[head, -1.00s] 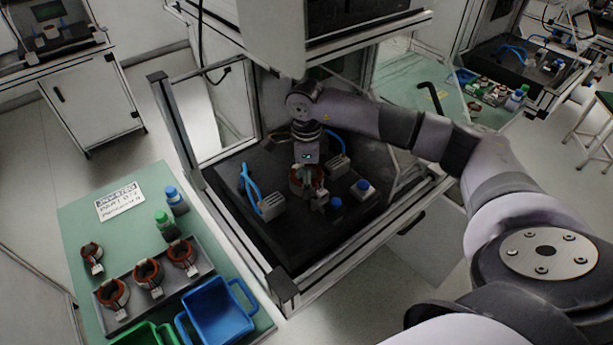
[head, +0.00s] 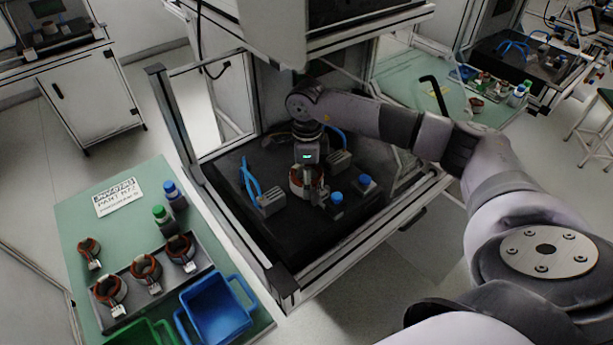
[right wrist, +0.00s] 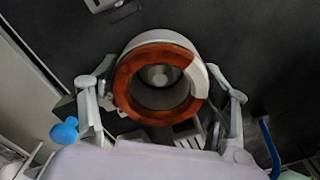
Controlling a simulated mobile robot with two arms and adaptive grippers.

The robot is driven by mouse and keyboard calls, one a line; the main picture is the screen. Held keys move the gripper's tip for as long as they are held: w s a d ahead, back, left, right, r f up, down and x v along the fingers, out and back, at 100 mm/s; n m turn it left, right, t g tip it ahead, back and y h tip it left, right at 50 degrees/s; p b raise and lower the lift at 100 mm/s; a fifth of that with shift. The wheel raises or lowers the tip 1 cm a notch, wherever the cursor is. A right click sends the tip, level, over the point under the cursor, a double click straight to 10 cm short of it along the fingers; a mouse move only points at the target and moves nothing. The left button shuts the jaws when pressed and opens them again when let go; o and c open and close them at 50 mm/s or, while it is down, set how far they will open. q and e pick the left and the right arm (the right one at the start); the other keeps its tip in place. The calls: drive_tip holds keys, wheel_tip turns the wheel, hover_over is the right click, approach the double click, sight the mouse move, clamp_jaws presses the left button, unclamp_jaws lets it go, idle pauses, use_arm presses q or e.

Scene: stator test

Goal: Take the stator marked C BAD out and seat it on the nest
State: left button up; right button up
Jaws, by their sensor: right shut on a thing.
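My right gripper (head: 306,174) is shut on a stator (head: 297,185), a ring with a reddish-brown winding, over the black test bench. In the right wrist view the stator (right wrist: 124,88) sits between the two fingers of the gripper (right wrist: 160,112), with a pale outer rim on its upper side. A grey round part (right wrist: 160,75) shows through its bore; I cannot tell if this is the nest or if the stator touches it. No C BAD mark can be read. My left gripper is not in view.
Grey blocks (head: 270,203) with blue hoses and two blue-capped parts (head: 337,198) stand close around the stator. On the green table, a grey tray (head: 128,318) holds several stators, beside a lone stator (head: 89,252), bottles (head: 165,221), a blue bin (head: 215,310) and a green bin.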

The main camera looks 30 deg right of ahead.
drive_tip(key=o, duration=2)
drive_tip(key=shift+s, duration=0.1)
wheel_tip(320, 180, up, 12)
drive_tip(key=shift+r, duration=0.1)
